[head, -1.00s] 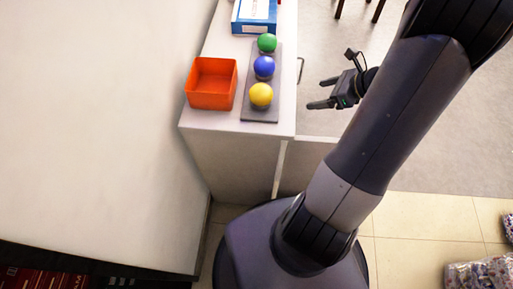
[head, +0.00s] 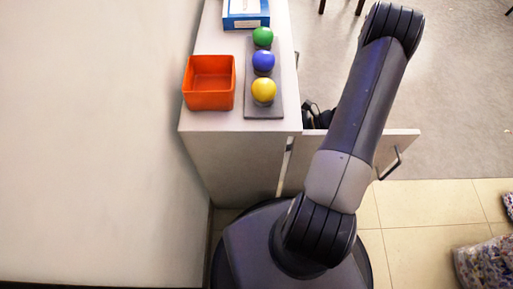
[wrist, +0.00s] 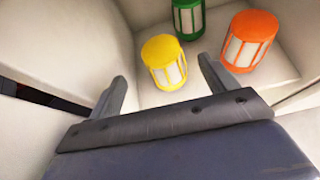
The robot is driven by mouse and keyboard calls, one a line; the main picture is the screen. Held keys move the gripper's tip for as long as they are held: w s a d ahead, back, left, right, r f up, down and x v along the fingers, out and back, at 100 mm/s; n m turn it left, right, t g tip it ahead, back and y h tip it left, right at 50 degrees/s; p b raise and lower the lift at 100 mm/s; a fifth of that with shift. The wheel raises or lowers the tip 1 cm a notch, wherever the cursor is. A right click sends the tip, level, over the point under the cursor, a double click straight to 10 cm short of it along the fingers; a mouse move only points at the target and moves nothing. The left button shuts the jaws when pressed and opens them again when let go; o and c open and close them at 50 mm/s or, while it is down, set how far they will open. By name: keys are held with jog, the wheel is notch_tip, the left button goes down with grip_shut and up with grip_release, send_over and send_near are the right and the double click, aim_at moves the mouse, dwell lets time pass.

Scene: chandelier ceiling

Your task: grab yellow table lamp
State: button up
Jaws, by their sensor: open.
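The yellow table lamp (wrist: 164,62), a short cylinder with pale side panels, stands inside a pale compartment in the wrist view. A green lamp (wrist: 188,18) stands behind it and an orange lamp (wrist: 249,41) to its right. My gripper (wrist: 162,84) is open and empty, its two fingers apart on either side of the yellow lamp's near end in the picture. The lamp lies ahead of the fingertips, apart from them as far as I can tell. In the head view the lamps are hidden and my gripper is mostly hidden by my arm.
A white cabinet (head: 240,165) carries an orange box (head: 209,103), a grey stand (head: 264,113) with green, blue and yellow balls, and a blue-and-white box (head: 246,22). An open front panel (head: 407,136) with a handle (head: 390,163) extends right. Compartment walls (wrist: 70,35) flank my gripper.

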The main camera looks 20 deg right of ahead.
jog(key=b+x, duration=0.2)
jog(key=x, duration=0.9)
jog(key=shift+d+f, duration=0.15)
jog(key=shift+f, duration=0.05)
jog(key=shift+c, duration=0.2)
jog(key=c, duration=1.1)
jog(key=shift+r, duration=0.15)
jog(key=shift+c, duration=0.2)
